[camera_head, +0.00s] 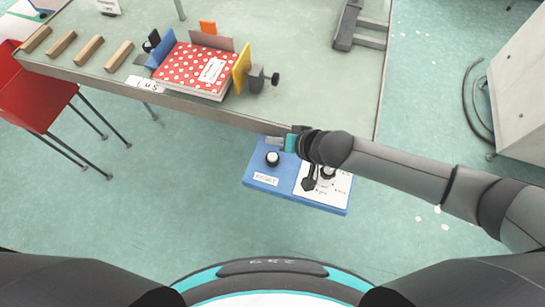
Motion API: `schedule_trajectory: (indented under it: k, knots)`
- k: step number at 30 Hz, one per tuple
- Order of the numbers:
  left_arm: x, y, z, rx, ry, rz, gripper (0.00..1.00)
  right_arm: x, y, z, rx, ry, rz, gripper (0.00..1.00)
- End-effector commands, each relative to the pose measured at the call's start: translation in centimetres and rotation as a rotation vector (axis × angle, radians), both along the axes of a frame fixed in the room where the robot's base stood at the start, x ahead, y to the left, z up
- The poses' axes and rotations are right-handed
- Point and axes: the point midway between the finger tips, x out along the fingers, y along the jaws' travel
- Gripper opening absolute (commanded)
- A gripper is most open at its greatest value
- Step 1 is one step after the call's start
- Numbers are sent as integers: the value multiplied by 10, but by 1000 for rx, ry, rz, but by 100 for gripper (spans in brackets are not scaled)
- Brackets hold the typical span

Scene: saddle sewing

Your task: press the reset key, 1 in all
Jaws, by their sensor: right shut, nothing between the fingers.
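A blue control box (315,204) is in the middle of the head view, in front of the table's near edge. A round white key (273,157) with a dark surround sits on its left part, above a white label (266,180) that appears to read RESET. My right gripper (272,143) is shut and empty. My right arm covers the box's upper edge. My left gripper is not in view.
The table (300,60) holds a red polka-dot book (190,70) in a clamp, several wooden blocks (90,53) and a grey metal piece (345,25). A white panel (325,185) with dark knobs is on the box's right part. A red chair (30,95) stands at left and a grey cabinet (520,90) at right.

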Motion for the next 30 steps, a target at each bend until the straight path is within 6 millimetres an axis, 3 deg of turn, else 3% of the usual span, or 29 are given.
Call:
schedule_trajectory:
  k: [3,15,30]
  knots:
    - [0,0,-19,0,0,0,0,0,0,-17,-2,-1,1,0]
    - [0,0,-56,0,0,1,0,-1,0,-58,-1,1,-1,0]
    - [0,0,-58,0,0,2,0,0,0,-62,0,-1,1,0]
